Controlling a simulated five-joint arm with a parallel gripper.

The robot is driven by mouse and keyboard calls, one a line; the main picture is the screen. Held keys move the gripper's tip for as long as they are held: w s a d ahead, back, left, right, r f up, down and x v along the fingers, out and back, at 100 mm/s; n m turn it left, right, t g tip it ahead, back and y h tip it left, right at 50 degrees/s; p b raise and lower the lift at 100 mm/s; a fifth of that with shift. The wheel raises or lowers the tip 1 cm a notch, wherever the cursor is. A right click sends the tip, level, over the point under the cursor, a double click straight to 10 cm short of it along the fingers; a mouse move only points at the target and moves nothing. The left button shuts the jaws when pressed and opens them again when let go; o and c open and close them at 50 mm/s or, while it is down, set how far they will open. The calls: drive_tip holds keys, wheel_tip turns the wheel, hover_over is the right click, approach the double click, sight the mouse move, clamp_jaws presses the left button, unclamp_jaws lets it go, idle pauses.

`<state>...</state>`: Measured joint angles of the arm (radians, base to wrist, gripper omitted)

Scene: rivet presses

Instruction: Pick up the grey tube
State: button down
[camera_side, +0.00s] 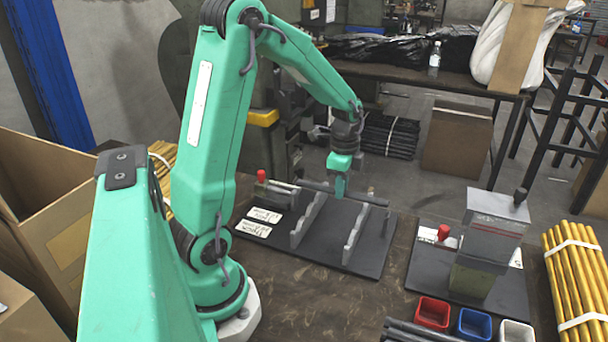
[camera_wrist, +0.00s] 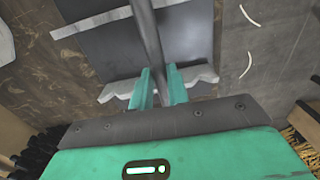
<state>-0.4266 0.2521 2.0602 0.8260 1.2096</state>
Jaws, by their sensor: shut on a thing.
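The grey tube (camera_side: 369,199) lies roughly level across the tops of two notched grey supports on a dark base plate (camera_side: 330,252). In the side view I cannot tell whether it touches the notches. My gripper (camera_side: 340,190) points down on the tube and is shut on it. In the wrist view the tube (camera_wrist: 150,35) runs from the top edge down between the two green fingers of my gripper (camera_wrist: 161,88). The part of the tube between the fingers is partly hidden.
A red-topped part (camera_side: 261,176) and white labels (camera_side: 258,222) are at the plate's left. A grey press (camera_side: 490,235) stands to the right, with red (camera_side: 432,312), blue (camera_side: 475,324) and white bins before it. Yellow rods (camera_side: 575,285) lie far right. Bare table lies in front.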

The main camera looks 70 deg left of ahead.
drive_tip(key=s+d+r, duration=0.1)
drive_tip(key=d+r, duration=0.5)
drive_tip(key=d, duration=0.5)
drive_tip(key=shift+r, duration=0.2)
drive_tip(key=shift+s, duration=0.1)
drive_tip(key=shift+s+d, duration=0.1)
hover_over(330, 235)
wheel_tip(330, 235, down, 7)
idle(1.2)
drive_tip(key=shift+f, duration=1.9)
drive_tip(key=shift+f, duration=0.1)
